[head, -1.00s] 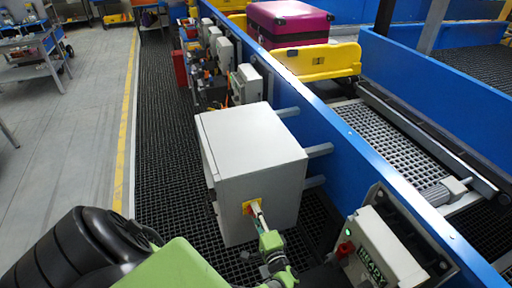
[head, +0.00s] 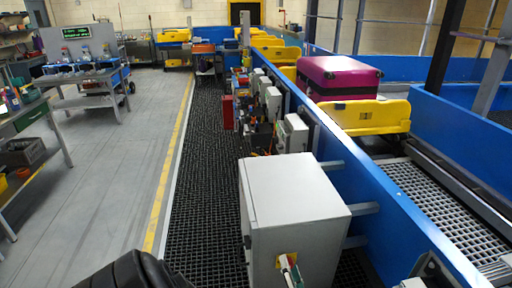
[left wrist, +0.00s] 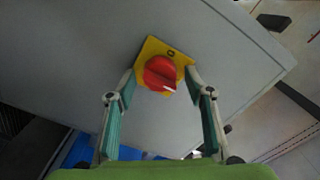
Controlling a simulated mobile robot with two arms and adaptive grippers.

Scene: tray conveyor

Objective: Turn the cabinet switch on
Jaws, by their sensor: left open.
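The grey cabinet (head: 292,212) stands beside the blue conveyor wall, low in the head view. Its switch is a red rotary knob (left wrist: 160,73) with a white mark, on a yellow plate (left wrist: 172,52) on the cabinet face. The yellow plate (head: 287,258) also shows at the bottom of the head view. My left gripper (left wrist: 160,83) is open, one finger on each side of the knob, with gaps visible. In the head view only a fingertip part of my left gripper (head: 291,272) shows at the lower edge. My right gripper is not in view.
The blue conveyor wall (head: 392,204) runs along the cabinet's right. A magenta suitcase (head: 338,76) sits on a yellow tray (head: 372,116) beyond it. Smaller grey boxes (head: 292,133) line the wall farther back. The grey floor (head: 120,170) at left is open.

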